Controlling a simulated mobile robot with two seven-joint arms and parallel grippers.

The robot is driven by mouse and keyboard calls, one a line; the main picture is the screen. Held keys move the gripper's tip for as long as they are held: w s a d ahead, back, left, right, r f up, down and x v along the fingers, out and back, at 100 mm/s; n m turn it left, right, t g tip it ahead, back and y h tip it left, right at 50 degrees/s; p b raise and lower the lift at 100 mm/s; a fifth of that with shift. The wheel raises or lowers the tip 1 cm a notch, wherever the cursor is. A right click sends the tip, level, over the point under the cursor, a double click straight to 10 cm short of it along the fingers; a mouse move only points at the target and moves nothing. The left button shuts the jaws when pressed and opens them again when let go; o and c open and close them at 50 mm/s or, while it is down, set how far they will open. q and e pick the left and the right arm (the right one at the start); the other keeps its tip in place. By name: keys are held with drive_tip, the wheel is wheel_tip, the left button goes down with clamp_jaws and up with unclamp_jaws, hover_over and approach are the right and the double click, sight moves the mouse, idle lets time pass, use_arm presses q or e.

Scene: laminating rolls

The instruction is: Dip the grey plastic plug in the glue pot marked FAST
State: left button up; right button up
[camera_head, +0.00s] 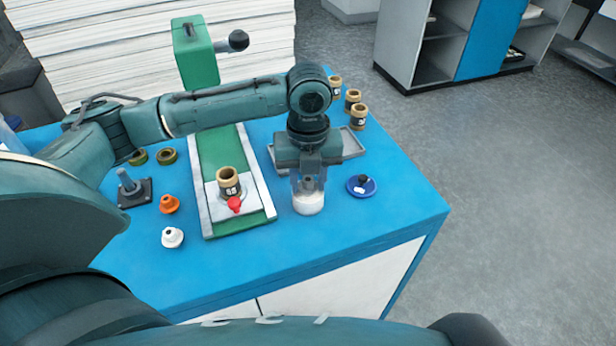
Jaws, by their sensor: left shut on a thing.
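My left gripper (308,170) points straight down at the front right of the blue table. It is shut on a small grey thing that looks like the grey plastic plug (309,184), mostly hidden between the fingers. Directly below is a whitish pot (308,204), which looks like a glue pot. The plug is at or just above its mouth; I cannot tell whether it touches the contents. No FAST marking is readable. My right gripper is not in view.
A blue dish (371,190) with a dark piece stands right of the pot. A brown roll (228,178) and red plug (234,205) sit on the green-and-grey fixture (222,145). Orange (169,204) and white plugs (172,238) lie left. The front right table is clear.

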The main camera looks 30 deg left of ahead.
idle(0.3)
use_arm(q)
drive_tip(key=shift+r+p, duration=0.75)
drive_tip(key=shift+p, duration=0.15)
drive_tip(key=shift+r+p, duration=0.5)
drive_tip(key=shift+p, duration=0.2)
drive_tip(key=shift+r+p, duration=0.45)
drive_tip(key=shift+p, duration=0.15)
wheel_tip(320, 180, up, 2)
drive_tip(key=p, duration=0.2)
drive_tip(key=shift+p, duration=0.35)
drive_tip(key=shift+r+p, duration=0.75)
drive_tip(key=shift+p, duration=0.1)
drive_tip(key=shift+r, duration=0.1)
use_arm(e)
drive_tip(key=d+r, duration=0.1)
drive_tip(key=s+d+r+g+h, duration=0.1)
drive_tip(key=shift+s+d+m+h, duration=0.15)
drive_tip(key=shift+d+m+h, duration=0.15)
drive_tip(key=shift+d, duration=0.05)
